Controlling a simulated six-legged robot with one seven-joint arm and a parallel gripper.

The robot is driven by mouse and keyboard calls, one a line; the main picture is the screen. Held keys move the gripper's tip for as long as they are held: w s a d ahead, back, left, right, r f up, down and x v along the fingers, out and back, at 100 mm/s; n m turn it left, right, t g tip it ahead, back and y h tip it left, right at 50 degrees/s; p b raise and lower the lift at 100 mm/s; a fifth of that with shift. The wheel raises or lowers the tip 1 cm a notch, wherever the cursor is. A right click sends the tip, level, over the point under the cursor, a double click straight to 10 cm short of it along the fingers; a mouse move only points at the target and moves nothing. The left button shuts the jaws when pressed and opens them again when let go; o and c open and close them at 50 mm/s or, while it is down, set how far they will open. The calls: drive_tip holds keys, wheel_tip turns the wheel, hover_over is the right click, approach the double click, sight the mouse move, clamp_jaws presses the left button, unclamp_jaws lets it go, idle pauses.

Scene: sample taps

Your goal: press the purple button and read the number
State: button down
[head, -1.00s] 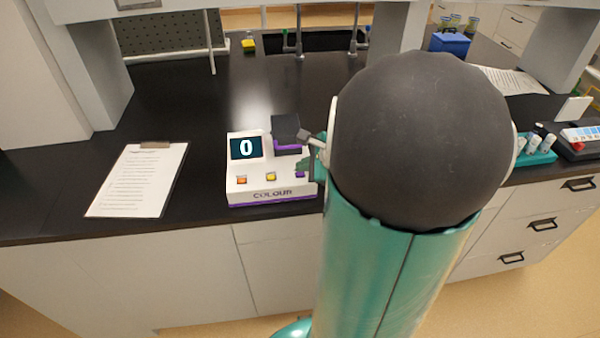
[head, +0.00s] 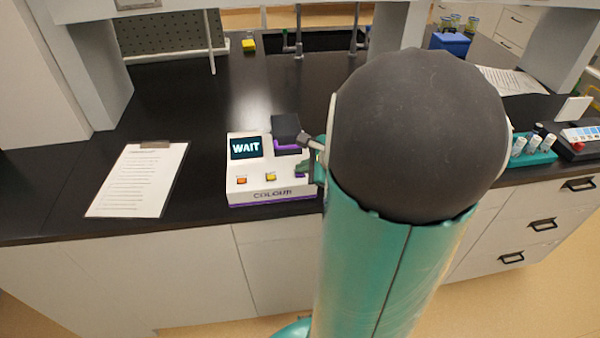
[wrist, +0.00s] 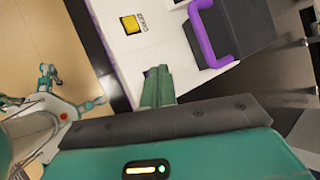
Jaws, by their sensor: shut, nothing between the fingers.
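The white colour meter (head: 240,191) stands on the dark bench, with "COLOUR" on its front and a purple base edge. Its screen (head: 246,147) reads "WAIT". An orange button (head: 241,181) and a yellow button (head: 271,177) show on its top. The yellow button also shows in the wrist view (wrist: 131,24). My gripper (wrist: 156,72) is shut and empty, its green fingertips at the meter's right front corner. The purple button is mostly hidden behind the fingertips; only a dark purple sliver shows beside them. I cannot tell clearly whether they touch it.
A dark block with a purple handle-like rim (wrist: 212,45) sits on the meter behind the buttons. A clipboard (head: 138,180) lies to the left. A teal rack with vials (head: 535,150) stands to the right. The bench between clipboard and meter is clear.

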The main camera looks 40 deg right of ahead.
sight(303, 177)
drive_tip(key=shift+r, duration=0.8)
drive_tip(key=shift+r, duration=2.5)
